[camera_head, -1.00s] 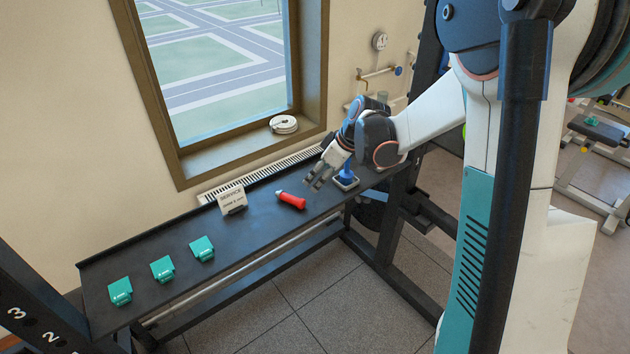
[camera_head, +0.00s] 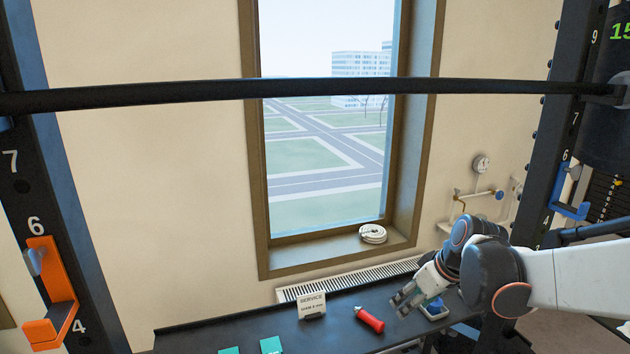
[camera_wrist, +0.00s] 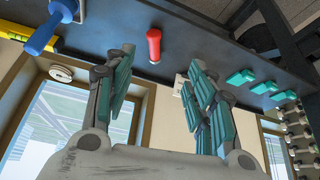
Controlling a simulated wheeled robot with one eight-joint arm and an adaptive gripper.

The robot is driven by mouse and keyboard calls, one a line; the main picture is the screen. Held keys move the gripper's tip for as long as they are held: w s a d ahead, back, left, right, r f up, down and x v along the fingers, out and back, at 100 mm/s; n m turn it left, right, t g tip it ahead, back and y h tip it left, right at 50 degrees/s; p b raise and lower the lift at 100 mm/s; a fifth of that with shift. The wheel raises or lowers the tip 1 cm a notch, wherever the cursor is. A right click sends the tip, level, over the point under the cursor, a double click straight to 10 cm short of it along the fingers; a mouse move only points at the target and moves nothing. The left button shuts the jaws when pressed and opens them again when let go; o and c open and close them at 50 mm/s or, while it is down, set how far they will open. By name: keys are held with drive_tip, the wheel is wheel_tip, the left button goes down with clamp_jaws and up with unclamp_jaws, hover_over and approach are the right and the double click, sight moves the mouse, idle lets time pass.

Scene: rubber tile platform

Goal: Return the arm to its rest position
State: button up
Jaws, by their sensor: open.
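My gripper (camera_head: 403,301) hangs at the end of my white arm (camera_head: 575,278) over the right part of the dark bench (camera_head: 230,331). Its fingers point down and left, between a red bottle-like tool (camera_head: 369,319) and a blue-handled tool on a pale base (camera_head: 434,308). In the wrist view, the teal-padded fingers of my gripper (camera_wrist: 163,88) are spread wide with nothing between them. The red tool (camera_wrist: 154,45) shows beyond them, apart from the fingers. The blue tool (camera_wrist: 44,38) is at upper left.
A service sign (camera_head: 312,305) and teal items (camera_head: 271,345) stand on the bench. A black bar (camera_head: 290,89) crosses between rack posts. The window (camera_head: 325,150) has a white coil (camera_head: 373,234) on its sill. A yellow bar (camera_wrist: 14,31) shows in the wrist view.

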drive_tip(key=s+a+r+m+t+h, duration=0.1)
drive_tip(key=s+r+m, duration=0.1)
drive_tip(key=s, duration=0.8)
drive_tip(key=s+a+r+m+t+h, duration=0.1)
drive_tip(key=s+a+r+m, duration=0.1)
drive_tip(key=s, duration=0.8)
drive_tip(key=shift+s+a+r+m+h, duration=0.25)
drive_tip(key=shift+s+r+m+h, duration=0.1)
drive_tip(key=shift+r+m, duration=0.4)
